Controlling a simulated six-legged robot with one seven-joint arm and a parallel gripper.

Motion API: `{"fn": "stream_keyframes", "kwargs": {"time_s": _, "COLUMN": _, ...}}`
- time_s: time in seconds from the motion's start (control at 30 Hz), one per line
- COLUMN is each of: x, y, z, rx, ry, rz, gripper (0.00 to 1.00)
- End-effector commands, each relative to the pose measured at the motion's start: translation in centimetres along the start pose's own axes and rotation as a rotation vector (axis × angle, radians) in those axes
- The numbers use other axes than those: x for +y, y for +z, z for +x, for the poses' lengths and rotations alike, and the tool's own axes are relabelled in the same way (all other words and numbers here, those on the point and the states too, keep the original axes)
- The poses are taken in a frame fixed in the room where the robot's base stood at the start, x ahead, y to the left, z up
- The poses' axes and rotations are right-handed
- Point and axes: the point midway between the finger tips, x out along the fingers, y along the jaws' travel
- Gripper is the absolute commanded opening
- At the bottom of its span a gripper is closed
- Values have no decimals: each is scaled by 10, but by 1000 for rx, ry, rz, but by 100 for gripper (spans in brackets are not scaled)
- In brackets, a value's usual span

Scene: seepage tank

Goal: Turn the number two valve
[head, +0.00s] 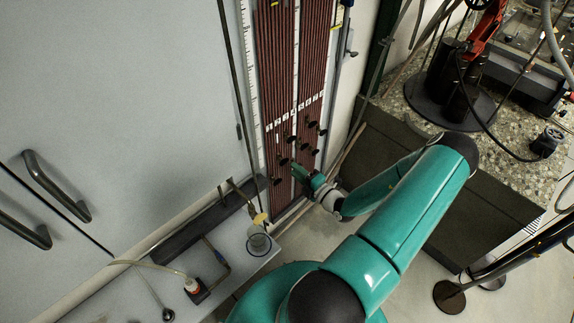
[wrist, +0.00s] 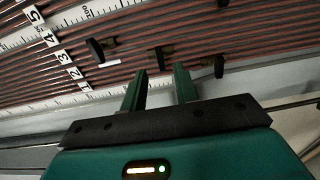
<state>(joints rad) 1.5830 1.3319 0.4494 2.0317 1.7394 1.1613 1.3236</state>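In the wrist view, several dark valve handles stick out from the panel of reddish tubes: one at the left (wrist: 96,50), one in the middle (wrist: 158,57) and one at the right (wrist: 219,67). The number 2 label (wrist: 73,73) is at the left of that view. I cannot tell for sure which handle belongs to it. My gripper (wrist: 160,80) is open, its two green fingers apart with nothing between them. The middle handle is just beyond the gap between the fingertips. In the head view my gripper (head: 297,168) is at the panel's lower part, close to the handles.
The tube panel (head: 283,60) has a white scale and a row of number labels. A beaker (head: 258,241) stands on a grey ledge left of my arm. A pebbled counter (head: 420,95) with red and black equipment is at the right. A grey cabinet wall (head: 110,90) fills the left.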

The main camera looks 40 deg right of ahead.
Motion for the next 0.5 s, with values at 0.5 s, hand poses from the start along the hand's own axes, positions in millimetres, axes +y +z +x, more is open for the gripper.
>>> {"fn": "stream_keyframes", "kwargs": {"time_s": 0.5, "x": 0, "y": -3, "z": 50, "rx": 0, "ry": -1, "rz": -1, "gripper": 30}}
